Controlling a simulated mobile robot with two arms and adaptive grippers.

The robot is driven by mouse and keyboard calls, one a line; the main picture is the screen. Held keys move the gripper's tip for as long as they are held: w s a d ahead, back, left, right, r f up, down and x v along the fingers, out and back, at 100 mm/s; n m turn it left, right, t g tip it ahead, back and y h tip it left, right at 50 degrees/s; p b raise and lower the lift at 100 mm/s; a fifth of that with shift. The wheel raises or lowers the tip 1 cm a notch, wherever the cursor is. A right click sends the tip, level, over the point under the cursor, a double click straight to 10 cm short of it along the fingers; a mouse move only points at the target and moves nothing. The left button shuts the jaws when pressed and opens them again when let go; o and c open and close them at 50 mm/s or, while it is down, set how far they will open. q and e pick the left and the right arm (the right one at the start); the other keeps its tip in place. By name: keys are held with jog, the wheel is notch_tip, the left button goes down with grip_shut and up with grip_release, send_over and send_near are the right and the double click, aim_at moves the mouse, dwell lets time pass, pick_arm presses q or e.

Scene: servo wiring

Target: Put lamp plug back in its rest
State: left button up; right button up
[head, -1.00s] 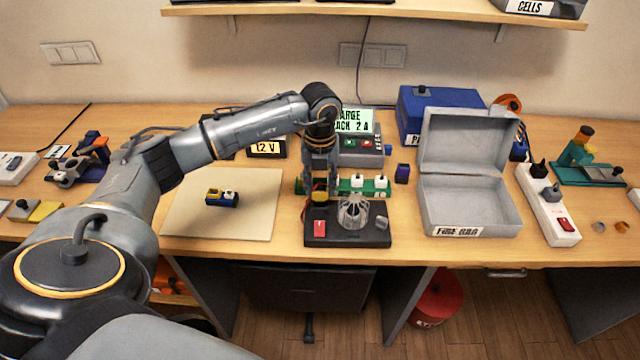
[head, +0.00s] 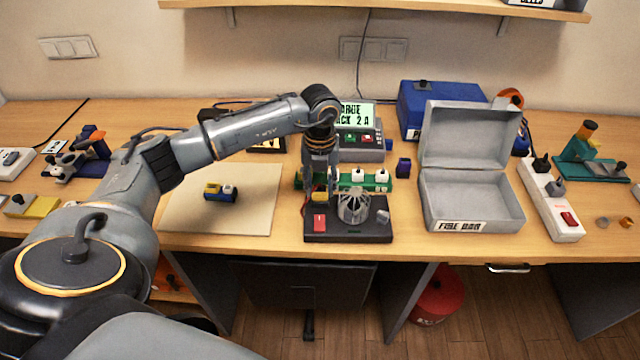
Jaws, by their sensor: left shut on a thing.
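My left gripper (head: 319,186) points down over the back left of a black base (head: 347,237), just in front of the green strip (head: 375,180). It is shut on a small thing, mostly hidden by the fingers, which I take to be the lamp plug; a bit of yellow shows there. Whether it touches the base or the strip, I cannot tell. The base carries a red switch (head: 319,222), a grey ribbed cage (head: 353,207) and a small grey piece (head: 383,216). White plugs (head: 358,175) stand on the strip. My right gripper is not in view.
An open grey case (head: 470,205) stands right of the base, with a white power strip (head: 550,200) beyond it. A pale mat (head: 250,215) with a yellow and blue block (head: 220,192) lies left. A grey charger (head: 358,150) stands behind the strip.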

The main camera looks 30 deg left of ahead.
aim_at(320, 188)
pick_arm(q)
jog(key=shift+f, duration=0.2)
jog(key=o, duration=1.2)
notch_tip(320, 188, up, 12)
